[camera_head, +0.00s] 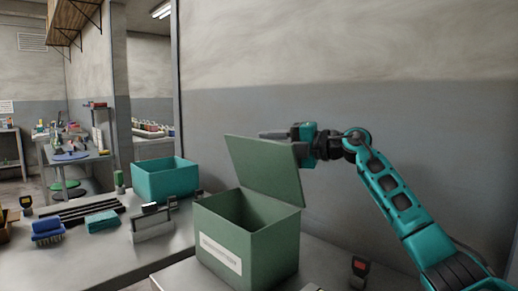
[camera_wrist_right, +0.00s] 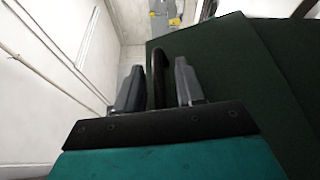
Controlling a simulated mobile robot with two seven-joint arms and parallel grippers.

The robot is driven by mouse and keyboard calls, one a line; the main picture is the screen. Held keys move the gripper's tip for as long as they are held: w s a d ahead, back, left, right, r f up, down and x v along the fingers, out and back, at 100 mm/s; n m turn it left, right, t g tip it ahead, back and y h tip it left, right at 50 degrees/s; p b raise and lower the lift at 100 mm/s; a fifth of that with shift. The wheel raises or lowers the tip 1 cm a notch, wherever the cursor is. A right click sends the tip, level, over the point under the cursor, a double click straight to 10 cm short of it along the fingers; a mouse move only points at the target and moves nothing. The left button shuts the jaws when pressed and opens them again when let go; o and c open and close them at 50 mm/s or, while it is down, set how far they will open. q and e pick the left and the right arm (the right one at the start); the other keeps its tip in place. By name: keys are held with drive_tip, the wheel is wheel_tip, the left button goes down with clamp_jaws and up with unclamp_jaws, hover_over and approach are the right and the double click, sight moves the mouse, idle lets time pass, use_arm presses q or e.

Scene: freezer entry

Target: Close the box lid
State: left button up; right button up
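The green box (camera_head: 222,243) stands on the metal table with a pale label on its front. Its lid (camera_head: 266,168) is open, raised steeply above the back edge and tilted. The box's inside shows dark. My right gripper (camera_head: 270,134) is behind the lid's top edge, and the lid partly hides it. In the right wrist view the gripper's two fingers (camera_wrist_right: 158,88) stand apart, with a dark curved piece between them that I cannot identify. The dark green lid surface (camera_wrist_right: 240,65) fills the right side there. Whether the gripper touches the lid is unclear. My left gripper is not in view.
A teal open bin (camera_head: 165,182) stands at the back left of the table. A blue brush (camera_head: 47,231), a teal block (camera_head: 102,222) and a metal holder (camera_head: 152,224) lie left of the box. A small dark red-topped tool (camera_head: 358,269) is at its right. A wall rises behind.

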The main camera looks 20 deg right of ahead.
drive_tip(key=shift+w+a, duration=0.25)
drive_tip(key=shift+s+d, duration=0.1)
clamp_jaws()
idle(0.4)
